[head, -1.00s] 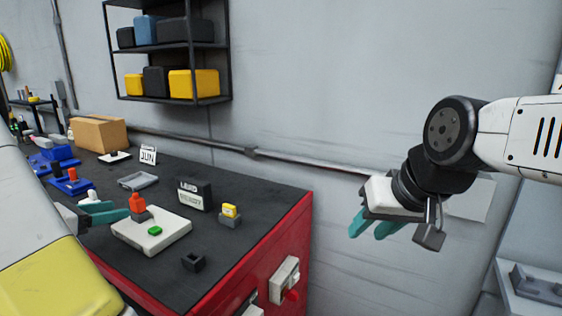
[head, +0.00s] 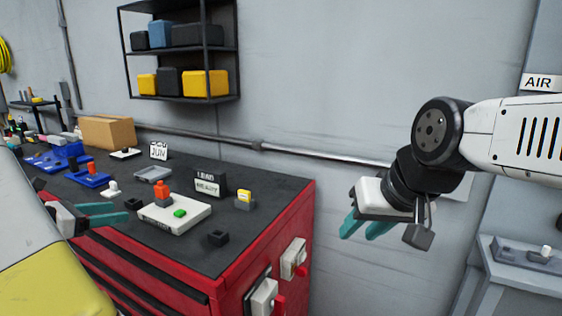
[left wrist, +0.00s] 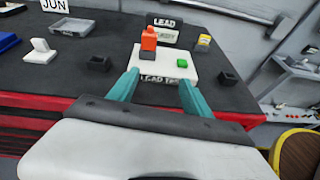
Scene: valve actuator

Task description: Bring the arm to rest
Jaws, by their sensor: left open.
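My left gripper (head: 100,219) is over the front left edge of the dark bench top (head: 245,215). Its teal fingers are apart and empty, which also shows in the left wrist view (left wrist: 160,93). They point toward a white lead tester plate (head: 158,221) but stay clear of it. On that plate are an orange-red block (head: 162,189) on a grey base and a green button (head: 180,213). My right gripper (head: 365,229) hangs in the air to the right of the bench. Its teal fingers look apart, with nothing between them.
A "LEAD READY" sign (head: 209,185), a yellow-topped block (head: 244,198), a black socket (head: 218,239) and a white peg (head: 110,188) stand on the bench. The red cabinet side (head: 290,225) carries switch boxes. A shelf (head: 212,97) hangs behind. The right side has free floor.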

